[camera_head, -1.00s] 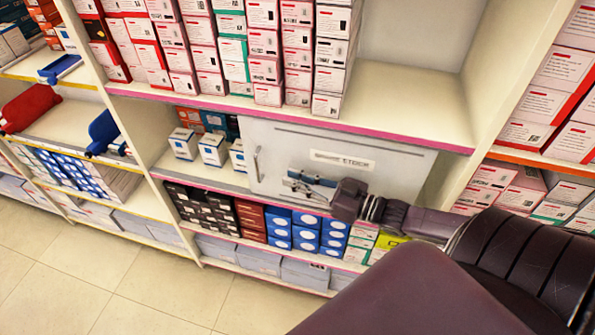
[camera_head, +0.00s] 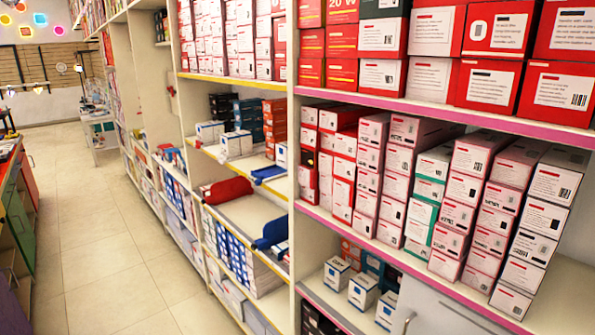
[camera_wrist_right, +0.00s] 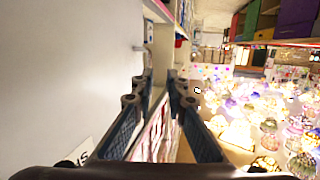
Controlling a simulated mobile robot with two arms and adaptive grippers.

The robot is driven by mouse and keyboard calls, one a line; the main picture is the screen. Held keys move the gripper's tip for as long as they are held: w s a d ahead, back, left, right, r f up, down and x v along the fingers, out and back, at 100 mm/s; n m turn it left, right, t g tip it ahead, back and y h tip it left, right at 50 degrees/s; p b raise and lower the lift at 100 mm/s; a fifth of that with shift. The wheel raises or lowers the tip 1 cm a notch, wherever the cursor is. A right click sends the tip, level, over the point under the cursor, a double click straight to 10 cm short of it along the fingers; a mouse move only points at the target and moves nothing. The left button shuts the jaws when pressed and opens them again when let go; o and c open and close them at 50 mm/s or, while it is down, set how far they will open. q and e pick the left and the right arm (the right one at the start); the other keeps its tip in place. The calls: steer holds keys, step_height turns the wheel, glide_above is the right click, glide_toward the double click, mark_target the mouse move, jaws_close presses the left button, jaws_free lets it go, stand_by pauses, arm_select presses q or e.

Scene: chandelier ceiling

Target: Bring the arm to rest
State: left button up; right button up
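My right gripper (camera_wrist_right: 160,85) shows only in the right wrist view. Its two dark fingers are apart with nothing between them, so it is open and empty. A plain white panel (camera_wrist_right: 60,70) fills the left of that view beside the fingers, with part of a printed label at the bottom. Neither arm shows in the head view now, and my left gripper is in no view.
In the head view, shelves with pink edges (camera_head: 460,120) hold red and white boxes on the right. A white cabinet door (camera_head: 430,312) shows at the bottom. A clear tiled aisle (camera_head: 100,220) runs back at left. Lit lamps (camera_wrist_right: 240,135) fill the wrist view's right.

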steer(key=s+a+f+m+g+h, duration=0.1)
steer(key=s+a+f+g+h, duration=0.35)
steer(key=s+a+f, duration=0.3)
steer(key=s+a+r+m+g+h, duration=0.1)
steer(key=s+a+r+g+h, duration=0.1)
steer(key=s+g, duration=0.8)
steer(key=s+f+t+b, duration=0.1)
steer(key=s+f, duration=0.2)
steer(key=f, duration=1.2)
steer(key=s+f+t+b, duration=0.1)
steer(key=s+f, duration=0.2)
steer(key=f, duration=1.2)
steer(key=s+d+f+g+b, duration=0.1)
steer(key=s+d+f, duration=0.1)
steer(key=s+f, duration=1.4)
steer(key=shift+s+d+f+b, duration=0.35)
steer(key=shift+d+f+b, duration=0.05)
steer(key=shift+f, duration=0.05)
